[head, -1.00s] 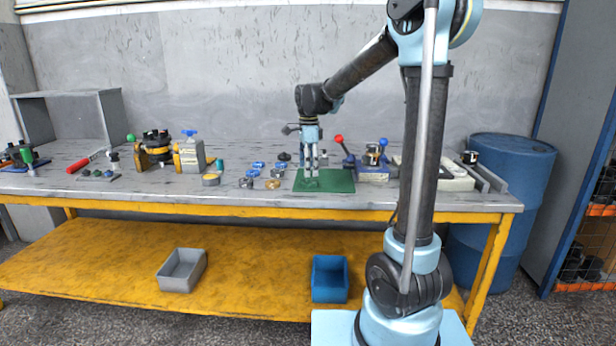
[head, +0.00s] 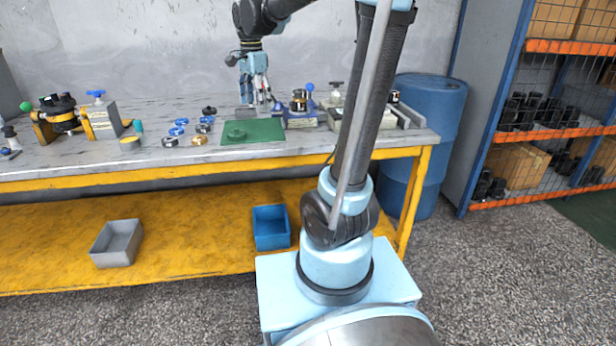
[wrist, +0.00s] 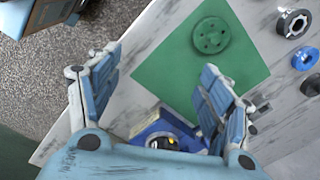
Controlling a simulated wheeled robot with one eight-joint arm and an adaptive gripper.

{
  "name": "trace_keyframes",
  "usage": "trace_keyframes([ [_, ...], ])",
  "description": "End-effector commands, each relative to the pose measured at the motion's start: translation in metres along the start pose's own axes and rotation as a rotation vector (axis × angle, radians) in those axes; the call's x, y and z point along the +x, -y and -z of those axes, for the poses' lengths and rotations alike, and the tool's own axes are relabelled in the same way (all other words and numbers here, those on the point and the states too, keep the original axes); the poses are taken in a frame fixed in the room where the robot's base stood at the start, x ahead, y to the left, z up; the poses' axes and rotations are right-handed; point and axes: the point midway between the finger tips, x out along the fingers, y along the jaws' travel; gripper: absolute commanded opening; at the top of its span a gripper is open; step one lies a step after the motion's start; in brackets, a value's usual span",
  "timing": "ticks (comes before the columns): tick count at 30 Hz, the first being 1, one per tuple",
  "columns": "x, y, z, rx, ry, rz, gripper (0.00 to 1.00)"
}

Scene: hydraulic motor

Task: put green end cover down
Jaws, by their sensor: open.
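The green end cover (head: 237,133) lies flat on the green mat (head: 268,134), on its left part. In the wrist view the cover (wrist: 211,35) is a round disc with holes, near the mat's upper corner (wrist: 165,80). My gripper (head: 263,101) is raised above the back of the mat, to the right of the cover and apart from it. In the wrist view its two fingers (wrist: 158,62) are spread wide with nothing between them.
A blue fixture (head: 297,116) with a lever stands right of the mat and shows beneath my gripper in the wrist view (wrist: 165,132). Several blue and metal rings (head: 180,130) lie left of the mat. A blue bin (head: 271,236) and a grey bin (head: 116,250) sit on the lower shelf.

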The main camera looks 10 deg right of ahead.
Motion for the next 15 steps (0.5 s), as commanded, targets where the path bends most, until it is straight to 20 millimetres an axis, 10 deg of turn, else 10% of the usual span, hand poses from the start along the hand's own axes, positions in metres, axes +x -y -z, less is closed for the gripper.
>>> trace_keyframes([
  [15, 0.067, -0.171, 0.022, -0.542, -0.055, 0.063, 0.72],
])
